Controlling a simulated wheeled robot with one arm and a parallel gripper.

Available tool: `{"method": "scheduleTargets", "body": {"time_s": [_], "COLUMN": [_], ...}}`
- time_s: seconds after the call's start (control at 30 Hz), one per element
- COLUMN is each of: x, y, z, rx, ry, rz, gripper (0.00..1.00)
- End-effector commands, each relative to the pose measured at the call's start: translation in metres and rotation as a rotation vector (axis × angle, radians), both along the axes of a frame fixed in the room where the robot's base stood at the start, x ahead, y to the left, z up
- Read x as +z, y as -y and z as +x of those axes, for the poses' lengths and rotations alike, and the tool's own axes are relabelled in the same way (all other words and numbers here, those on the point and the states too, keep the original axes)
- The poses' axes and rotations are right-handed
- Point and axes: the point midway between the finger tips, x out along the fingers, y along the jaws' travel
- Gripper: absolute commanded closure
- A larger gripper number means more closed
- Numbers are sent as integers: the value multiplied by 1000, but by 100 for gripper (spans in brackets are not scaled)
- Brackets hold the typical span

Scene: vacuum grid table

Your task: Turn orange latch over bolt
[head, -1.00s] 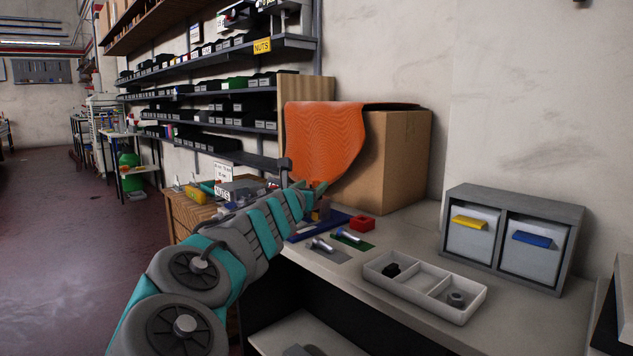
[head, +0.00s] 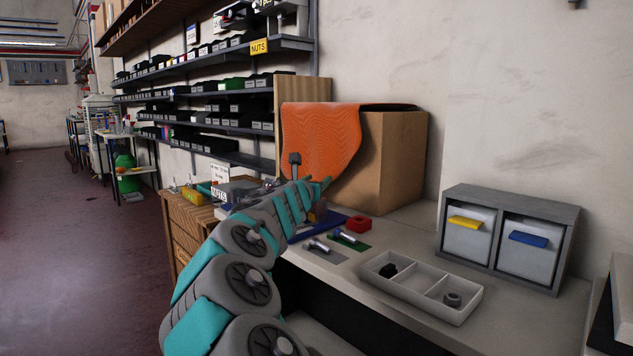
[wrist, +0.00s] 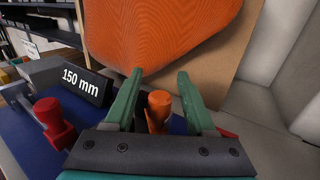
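The orange latch (wrist: 158,108) shows in the wrist view as an upright rounded knob between the two green fingers of my gripper (wrist: 161,88). The fingers are apart, with a visible gap on each side of the knob. In the head view my gripper (head: 322,186) is at the far end of my arm, above the blue plate (head: 352,222). My arm hides most of the latch area there. I cannot tell which bolt the latch belongs to. One silver bolt (head: 346,234) lies on a green pad and another (head: 316,243) on a grey pad.
A red clamp-like part (wrist: 50,115) and a "150 mm" block (wrist: 86,86) stand left of my fingers. A red block (head: 359,223), a cardboard box (head: 400,160) under an orange mat (head: 320,140), a white tray (head: 432,304) and a two-drawer cabinet (head: 512,205) are nearby.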

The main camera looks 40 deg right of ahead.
Motion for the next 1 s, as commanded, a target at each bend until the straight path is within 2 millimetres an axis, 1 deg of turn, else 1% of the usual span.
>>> {"method": "scheduleTargets", "body": {"time_s": [0.03, 0.07, 0.47, 1.0], "x": [0, 0, 0, 3], "y": [0, 0, 0, -2], "z": [0, 0, 0, 2], "rx": [0, 0, 1, -19], "ry": [0, 0, 0, -2], "rz": [0, 0, 0, 1], "gripper": [51, 55, 100, 100]}}
